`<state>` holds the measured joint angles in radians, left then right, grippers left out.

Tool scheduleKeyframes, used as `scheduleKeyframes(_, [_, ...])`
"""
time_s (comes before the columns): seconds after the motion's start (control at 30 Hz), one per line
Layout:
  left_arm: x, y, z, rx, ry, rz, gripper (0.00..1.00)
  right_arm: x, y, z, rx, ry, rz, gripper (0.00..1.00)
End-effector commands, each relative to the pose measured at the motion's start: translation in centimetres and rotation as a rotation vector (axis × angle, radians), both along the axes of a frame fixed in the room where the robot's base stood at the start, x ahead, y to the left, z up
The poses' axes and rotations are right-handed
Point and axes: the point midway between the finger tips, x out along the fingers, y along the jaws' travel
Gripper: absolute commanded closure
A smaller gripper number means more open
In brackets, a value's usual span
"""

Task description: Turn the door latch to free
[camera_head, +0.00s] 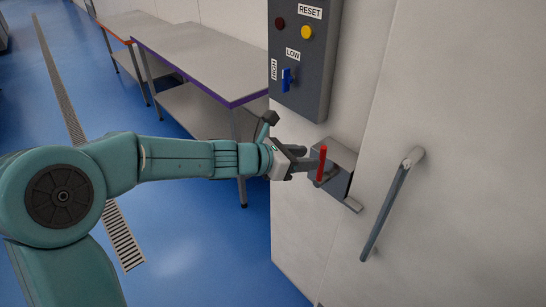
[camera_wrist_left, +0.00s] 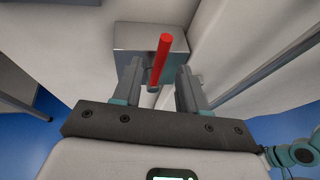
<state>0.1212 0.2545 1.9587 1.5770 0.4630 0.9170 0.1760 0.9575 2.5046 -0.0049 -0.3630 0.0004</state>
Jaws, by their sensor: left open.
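The door latch is a grey metal box (camera_head: 338,157) on the white wall, with a red lever (camera_head: 322,164) that stands close to upright. In the left wrist view the red lever (camera_wrist_left: 160,59) rises, slightly tilted, in front of the grey box (camera_wrist_left: 130,42). My left gripper (camera_head: 312,160) is at the latch. In the left wrist view its two fingers (camera_wrist_left: 158,88) are apart, one on each side of the lever's lower part. A gap shows on both sides, so the fingers look open around it. My right gripper is not in view.
A dark control panel (camera_head: 300,55) with a blue switch and buttons hangs above the latch. A grey bar handle (camera_head: 388,207) stands on the door (camera_head: 470,150) to the right. Steel tables (camera_head: 200,50) stand behind my left arm.

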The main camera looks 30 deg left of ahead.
Motion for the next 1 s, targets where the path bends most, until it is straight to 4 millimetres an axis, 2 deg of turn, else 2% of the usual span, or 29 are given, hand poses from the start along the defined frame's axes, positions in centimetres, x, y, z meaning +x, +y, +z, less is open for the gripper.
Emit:
scheduleKeyframes(0.2, [-4.6, 3.3, 2.4, 0.001, -0.003, 0.007, 0.58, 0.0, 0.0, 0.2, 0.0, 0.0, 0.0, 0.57])
scheduleKeyframes(0.4, [-7.6, 5.2, 3.8, 0.0, -0.001, 0.004, 0.58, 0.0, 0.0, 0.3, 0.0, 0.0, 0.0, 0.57])
scheduleKeyframes(0.6, [-8.8, 5.9, 4.4, -0.002, 0.0, 0.002, 0.58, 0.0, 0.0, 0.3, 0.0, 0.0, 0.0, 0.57])
scheduleKeyframes(1.0, [-8.9, 6.0, 4.4, -0.002, 0.001, 0.001, 0.58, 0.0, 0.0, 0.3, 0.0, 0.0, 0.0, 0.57])
